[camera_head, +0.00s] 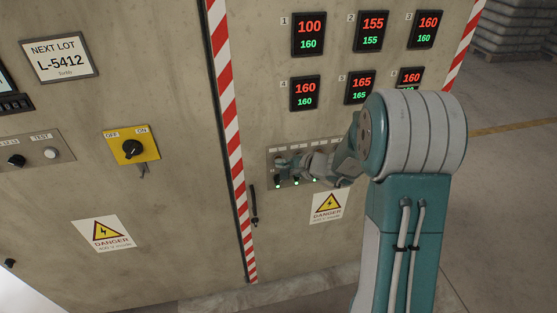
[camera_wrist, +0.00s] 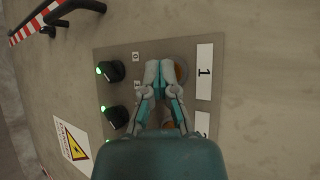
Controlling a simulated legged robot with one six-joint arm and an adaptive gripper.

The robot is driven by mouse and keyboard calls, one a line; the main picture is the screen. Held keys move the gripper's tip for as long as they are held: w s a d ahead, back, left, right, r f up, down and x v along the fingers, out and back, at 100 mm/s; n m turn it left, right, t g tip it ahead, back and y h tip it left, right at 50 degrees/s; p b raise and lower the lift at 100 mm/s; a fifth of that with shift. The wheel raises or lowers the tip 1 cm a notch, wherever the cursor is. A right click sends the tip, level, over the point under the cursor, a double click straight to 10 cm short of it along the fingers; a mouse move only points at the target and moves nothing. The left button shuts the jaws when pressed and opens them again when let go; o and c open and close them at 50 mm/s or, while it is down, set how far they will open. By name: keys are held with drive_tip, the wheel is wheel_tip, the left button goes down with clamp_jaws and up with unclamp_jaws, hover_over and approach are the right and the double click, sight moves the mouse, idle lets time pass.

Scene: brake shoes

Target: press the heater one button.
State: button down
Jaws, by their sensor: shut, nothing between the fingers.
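The heater one button (camera_wrist: 181,73) is a brownish-orange round piece beside the label marked 1 (camera_wrist: 204,72) in the wrist view. My gripper's fingers partly cover it. My gripper (camera_wrist: 165,66) is shut and empty, its fingertips over the left side of the button; I cannot tell whether they touch it. In the head view my gripper (camera_head: 282,163) is at the left end of the small control panel (camera_head: 272,179), and the button is hidden there. The heater one display (camera_head: 309,35) reads 100 in red over 160 in green.
A black knob with a green light (camera_wrist: 111,71) sits left of the button, with a similar knob (camera_wrist: 115,117) below it. Several other displays show matching red and green numbers. A yellow switch (camera_head: 132,146) and a black door handle (camera_head: 253,206) are to the left.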

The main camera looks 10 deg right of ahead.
drive_tip(key=shift+s, duration=0.85)
drive_tip(key=s, duration=0.5)
idle(0.4)
idle(0.5)
